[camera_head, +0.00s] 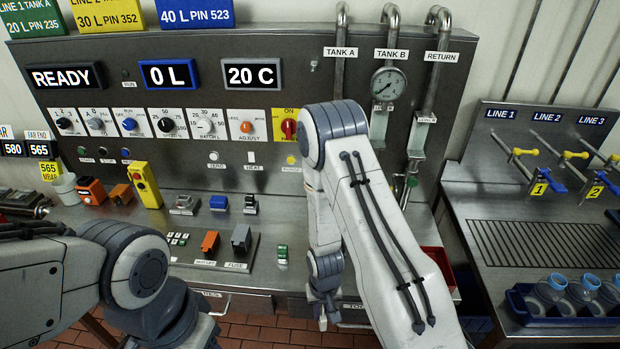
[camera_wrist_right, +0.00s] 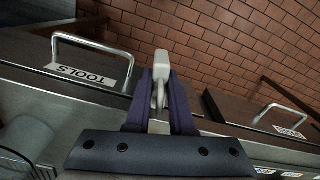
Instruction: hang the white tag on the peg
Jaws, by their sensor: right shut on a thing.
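My right gripper (camera_head: 324,312) points down in front of the bench's front edge. In the right wrist view its two dark fingers (camera_wrist_right: 160,103) are shut on a narrow pale piece (camera_wrist_right: 160,72), which looks like the white tag seen edge-on. In the head view a small pale bit (camera_head: 323,323) shows below the fingers; its full shape is hidden. A small grey fitting (camera_head: 314,66) sticks out of the upper panel left of the TANK A pipe; I cannot tell whether it is the peg. My left arm is at the lower left, its gripper out of view.
The TOOLS drawer handle (camera_wrist_right: 95,48) is near the right gripper. The brick floor (camera_wrist_right: 230,45) lies below. Fuse parts (camera_head: 241,238), a yellow remote (camera_head: 144,185) and small blocks stand on the bench. The right-hand bench holds valves and a blue crate (camera_head: 520,309) of jars.

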